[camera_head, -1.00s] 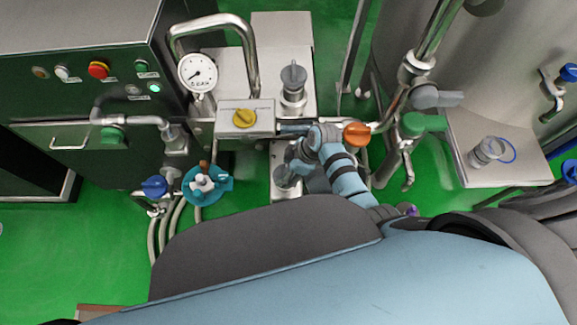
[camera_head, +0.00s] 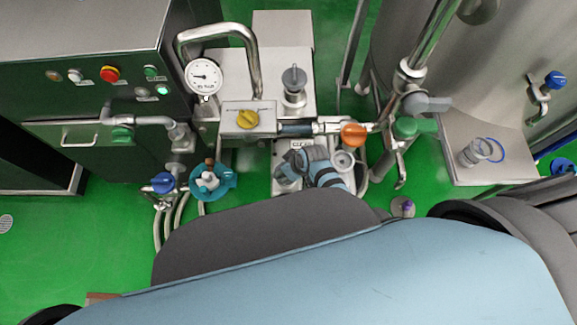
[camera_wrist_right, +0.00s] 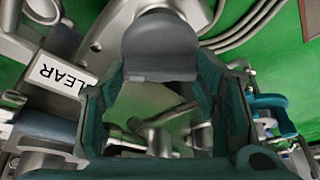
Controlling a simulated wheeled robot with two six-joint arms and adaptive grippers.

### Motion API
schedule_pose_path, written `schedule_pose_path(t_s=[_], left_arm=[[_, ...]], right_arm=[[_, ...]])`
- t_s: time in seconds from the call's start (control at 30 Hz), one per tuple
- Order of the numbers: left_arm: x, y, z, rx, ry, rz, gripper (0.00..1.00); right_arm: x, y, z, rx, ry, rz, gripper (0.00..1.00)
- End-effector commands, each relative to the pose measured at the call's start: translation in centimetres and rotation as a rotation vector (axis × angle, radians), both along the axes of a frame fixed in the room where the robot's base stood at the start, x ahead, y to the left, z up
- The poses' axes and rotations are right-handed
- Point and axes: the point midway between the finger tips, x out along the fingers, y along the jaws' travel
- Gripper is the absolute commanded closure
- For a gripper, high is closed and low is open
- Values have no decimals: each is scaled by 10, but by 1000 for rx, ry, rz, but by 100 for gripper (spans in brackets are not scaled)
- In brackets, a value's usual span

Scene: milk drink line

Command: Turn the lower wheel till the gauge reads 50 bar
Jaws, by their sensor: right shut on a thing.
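The round white pressure gauge (camera_head: 203,76) stands at the upper left of the head view. Its needle points about left; the small digits are too blurred to read surely. The lower wheel, a grey knob, is mostly hidden behind my right gripper (camera_head: 288,166) in the head view. In the right wrist view the grey knob (camera_wrist_right: 160,45) sits between the teal fingers of my right gripper (camera_wrist_right: 165,95), which are shut on it. A similar grey upper wheel (camera_head: 294,78) stands on the steel block above, apart from the gripper. My left gripper is not in view.
A teal fitting (camera_head: 212,181) stands to the left. A green handle (camera_head: 405,127) and pipes are to the right. Green floor is free at far left.

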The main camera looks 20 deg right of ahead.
Motion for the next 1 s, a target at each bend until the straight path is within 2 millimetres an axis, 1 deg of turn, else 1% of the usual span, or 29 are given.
schedule_pose_path(t_s=[0.4, 0.43, 0.53, 0.87, 0.97, 1.0], left_arm=[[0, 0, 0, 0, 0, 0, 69], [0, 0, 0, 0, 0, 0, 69], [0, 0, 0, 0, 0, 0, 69], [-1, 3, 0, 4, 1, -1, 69], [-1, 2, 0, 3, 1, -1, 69], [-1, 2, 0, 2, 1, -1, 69]], right_arm=[[0, 1, 0, 1, 1, -8, 71], [0, 1, 0, 1, 0, -7, 39], [0, 0, 0, 1, 0, -7, 23], [0, 0, 1, 0, -1, -8, 23], [-2, -1, 6, 1, -2, -8, 23], [-4, -2, 11, 1, -3, -8, 23]])
